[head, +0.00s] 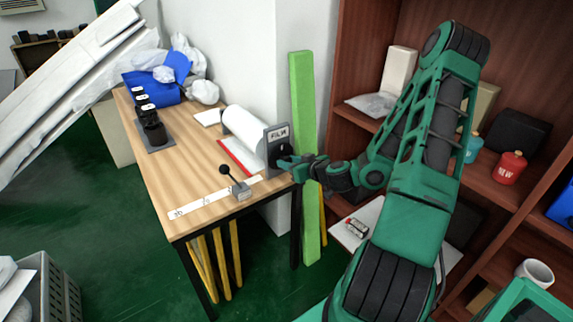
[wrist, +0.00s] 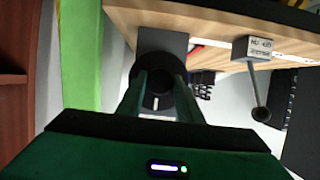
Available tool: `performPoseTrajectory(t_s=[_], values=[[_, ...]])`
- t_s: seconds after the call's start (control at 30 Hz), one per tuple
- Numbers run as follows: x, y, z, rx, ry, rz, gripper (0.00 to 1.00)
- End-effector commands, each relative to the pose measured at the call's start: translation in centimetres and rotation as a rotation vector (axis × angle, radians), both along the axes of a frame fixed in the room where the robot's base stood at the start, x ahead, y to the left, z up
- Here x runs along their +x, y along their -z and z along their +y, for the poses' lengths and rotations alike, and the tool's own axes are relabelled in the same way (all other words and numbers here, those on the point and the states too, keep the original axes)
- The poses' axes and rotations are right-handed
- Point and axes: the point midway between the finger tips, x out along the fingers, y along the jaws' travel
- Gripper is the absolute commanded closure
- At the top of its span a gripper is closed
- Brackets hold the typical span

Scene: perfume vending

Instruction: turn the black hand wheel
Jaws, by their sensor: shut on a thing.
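The black hand wheel (wrist: 158,66) sits on the dark FILM plate (head: 277,133) at the end of a white film roll (head: 244,134) on the wooden table. My gripper (head: 287,163) reaches it from the right, level with the table's right edge. In the wrist view, the two green fingers of my gripper (wrist: 160,84) stand on either side of the wheel and are shut on it. In the head view the wheel is partly hidden behind the fingertips.
A small grey box with a black-knobbed lever (head: 241,190) stands near the table's front edge, close to the gripper. A green post (head: 303,105) rises behind it. Brown shelves (head: 465,145) with bottles stand on the right.

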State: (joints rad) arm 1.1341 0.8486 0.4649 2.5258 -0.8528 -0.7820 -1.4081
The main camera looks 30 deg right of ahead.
Motion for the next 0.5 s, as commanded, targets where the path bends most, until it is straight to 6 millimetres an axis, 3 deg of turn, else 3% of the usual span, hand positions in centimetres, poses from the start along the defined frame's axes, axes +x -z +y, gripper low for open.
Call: performPoseTrajectory(t_s=[0.5], values=[[-0.2,0.23,-0.34,0.338,0.001,0.015,0.9]])
